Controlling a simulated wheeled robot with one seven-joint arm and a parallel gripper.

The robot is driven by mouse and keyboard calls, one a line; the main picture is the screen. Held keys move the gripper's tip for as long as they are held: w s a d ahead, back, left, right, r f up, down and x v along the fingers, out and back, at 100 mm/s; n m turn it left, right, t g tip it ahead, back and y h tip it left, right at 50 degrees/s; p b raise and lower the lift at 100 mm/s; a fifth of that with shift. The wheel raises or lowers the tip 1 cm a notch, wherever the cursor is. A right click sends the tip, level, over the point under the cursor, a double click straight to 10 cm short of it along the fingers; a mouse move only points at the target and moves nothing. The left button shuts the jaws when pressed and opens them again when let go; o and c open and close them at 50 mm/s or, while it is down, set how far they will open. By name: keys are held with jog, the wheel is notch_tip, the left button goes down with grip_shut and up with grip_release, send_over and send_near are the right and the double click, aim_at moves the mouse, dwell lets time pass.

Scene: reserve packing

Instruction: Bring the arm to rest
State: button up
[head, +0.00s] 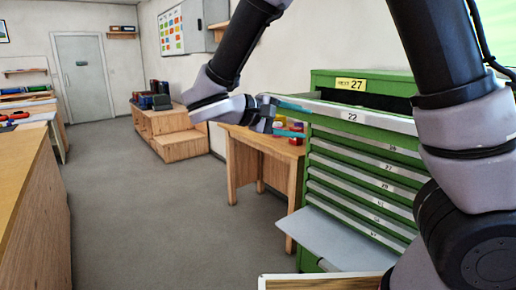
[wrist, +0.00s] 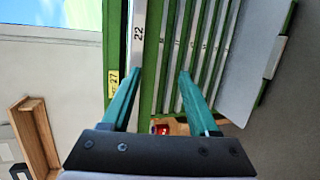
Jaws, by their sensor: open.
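My gripper (wrist: 158,72) is open, its two teal fingers spread apart with nothing held between them. In the head view my gripper (head: 290,106) is in front of the green drawer cabinet (head: 318,170), by the left end of the drawer front marked 22 (head: 375,123). In the wrist view that drawer front (wrist: 138,42) and the green cabinet face lie beyond the fingers. I cannot tell whether a finger touches the front. My arm reaches across the top and right of the head view and hides part of the cabinet.
Drawer 22 seems to stand out below the label 27 (head: 351,85). A grey panel (head: 340,240) juts out low from the cabinet. A wooden table (head: 262,145) with small coloured items stands beside it. A long bench (head: 25,190) is at left; open floor (head: 165,220) lies between.

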jog(key=s+d+m+g+y, duration=0.5)
jog(key=d+y, duration=0.4)
jog(key=d, duration=0.4)
notch_tip(320, 180, up, 8)
jog(key=s+d+m+t+y, duration=0.2)
jog(key=m+t+y, duration=0.3)
jog(key=t+y, duration=0.1)
jog(key=shift+s, duration=0.4)
jog(key=shift+d, duration=0.1)
dwell(1.5)
